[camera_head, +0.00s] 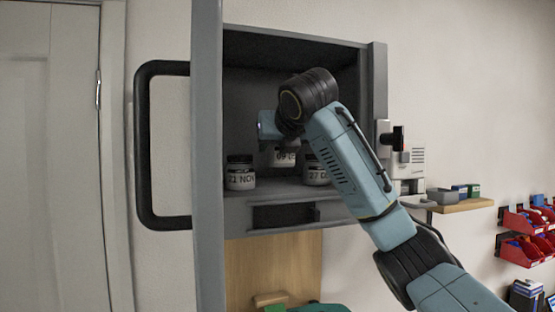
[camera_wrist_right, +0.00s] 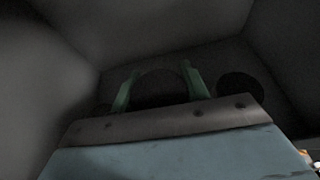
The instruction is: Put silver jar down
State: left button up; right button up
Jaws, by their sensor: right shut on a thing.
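A pale silver jar (camera_head: 284,157) with a date label, partly readable as "09", is in the open grey cabinet. My right wrist hides its upper part in the head view. My right gripper (camera_wrist_right: 160,74) has its green fingers on either side of a dark round lid (camera_wrist_right: 160,88) and is shut on the jar. The jar's base shows higher in the picture than those of the two other jars; I cannot tell whether it touches the shelf. My left gripper is out of view.
A jar marked "21 NOV" (camera_head: 240,175) stands to the left on the cabinet shelf (camera_head: 272,189). A jar marked "27" (camera_head: 314,173) stands to the right, partly behind my arm. The cabinet door (camera_head: 208,150) stands open at the left.

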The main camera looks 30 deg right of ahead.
aim_at(278, 160)
notch_tip(278, 160, down, 4)
jog(key=shift+r, duration=0.25)
jog(key=shift+w+d+f+p, duration=0.1)
jog(key=shift+w+f+p, duration=0.1)
jog(key=shift+p, duration=0.2)
jog(key=shift+f, duration=0.15)
jog(key=o, duration=1.3)
jog(key=shift+c, duration=0.2)
